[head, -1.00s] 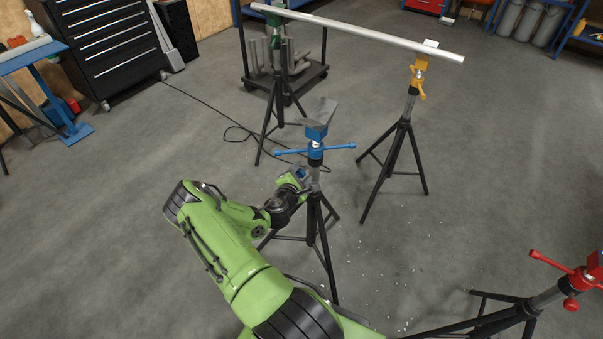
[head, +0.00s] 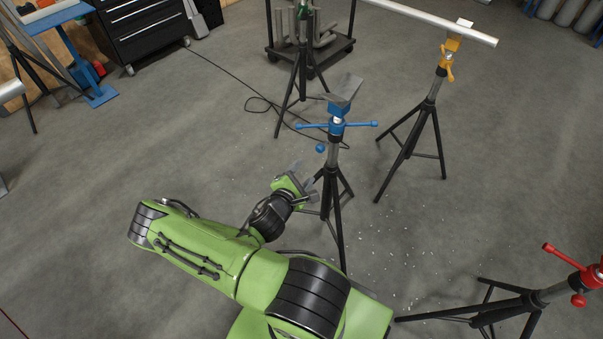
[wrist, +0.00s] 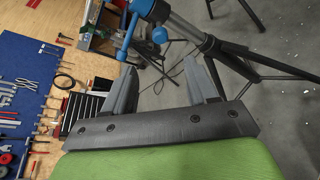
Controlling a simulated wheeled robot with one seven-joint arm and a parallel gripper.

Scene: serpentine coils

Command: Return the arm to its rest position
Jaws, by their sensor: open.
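My green arm (head: 200,245) is bent low in the head view, its elbow at the left. My gripper (head: 304,180) is at its end, just left of the blue-topped stand (head: 337,128) and below that stand's head. In the wrist view my gripper (wrist: 165,92) shows two grey fingers spread wide apart with nothing between them. The blue stand's head and handle (wrist: 150,20) show just beyond the fingers, with its post and legs to the right. In the head view I cannot tell whether the gripper touches the stand.
A yellow-topped stand (head: 447,58) carries a long metal pipe (head: 430,20). A red-topped stand (head: 568,280) is at lower right. A cart (head: 315,58) with pipe pieces stands behind. A cable (head: 228,78) lies on the floor.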

